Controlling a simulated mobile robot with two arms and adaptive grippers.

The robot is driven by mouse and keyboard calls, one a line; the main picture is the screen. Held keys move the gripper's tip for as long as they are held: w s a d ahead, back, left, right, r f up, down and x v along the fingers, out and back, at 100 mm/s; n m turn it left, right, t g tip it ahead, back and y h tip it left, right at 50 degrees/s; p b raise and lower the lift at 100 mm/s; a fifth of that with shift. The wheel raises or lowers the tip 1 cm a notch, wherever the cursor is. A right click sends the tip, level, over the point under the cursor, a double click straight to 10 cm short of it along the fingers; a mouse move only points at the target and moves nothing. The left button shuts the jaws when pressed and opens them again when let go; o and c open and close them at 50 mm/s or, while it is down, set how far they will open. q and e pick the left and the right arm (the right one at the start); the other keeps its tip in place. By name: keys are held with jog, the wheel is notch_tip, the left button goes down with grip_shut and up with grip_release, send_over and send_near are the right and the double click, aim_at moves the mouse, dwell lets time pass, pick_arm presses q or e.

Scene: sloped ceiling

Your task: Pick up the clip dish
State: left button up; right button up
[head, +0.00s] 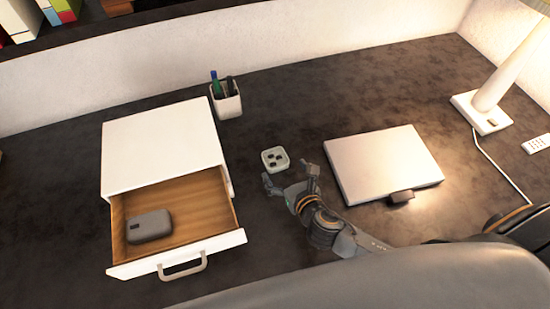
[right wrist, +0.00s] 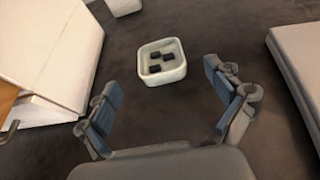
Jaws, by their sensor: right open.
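The clip dish (head: 275,159) is a small pale, square dish with rounded corners and several dark clips in it. It sits on the dark desk between the drawer unit and the laptop. It also shows in the right wrist view (right wrist: 162,62), beyond the fingertips. My right gripper (head: 290,181) is open and empty, just in front of the dish and apart from it. In the right wrist view its two fingers (right wrist: 162,95) are spread wide, with the dish ahead between them. My left gripper is not in view.
A white drawer unit (head: 160,145) stands left, its open drawer (head: 190,207) holding a grey case (head: 149,226). A pen cup (head: 226,99) stands behind. A closed laptop (head: 383,160) with a dark object (head: 401,197) at its front edge lies right, near a lamp (head: 483,112).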

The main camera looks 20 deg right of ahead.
aim_at(271, 152)
jog(key=shift+x, duration=0.8)
jog(key=shift+w+f, duration=0.15)
jog(key=shift+w, duration=0.15)
jog(key=shift+w+a+f, duration=0.1)
jog(key=shift+w+f, duration=0.1)
jog(key=shift+w, duration=0.35)
jog(key=x, duration=0.3)
jog(key=shift+w+f, duration=0.2)
jog(key=shift+f, duration=0.05)
jog(key=shift+w+f, duration=0.1)
jog(key=shift+w, duration=0.15)
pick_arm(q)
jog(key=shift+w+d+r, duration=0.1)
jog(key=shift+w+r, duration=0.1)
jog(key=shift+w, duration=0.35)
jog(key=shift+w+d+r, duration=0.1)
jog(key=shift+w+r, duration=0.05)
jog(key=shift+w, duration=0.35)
pick_arm(e)
jog(key=shift+c, duration=0.5)
jog(key=c, duration=1.1)
jog(key=shift+c, duration=0.5)
pick_arm(q)
jog(key=shift+p, duration=0.3)
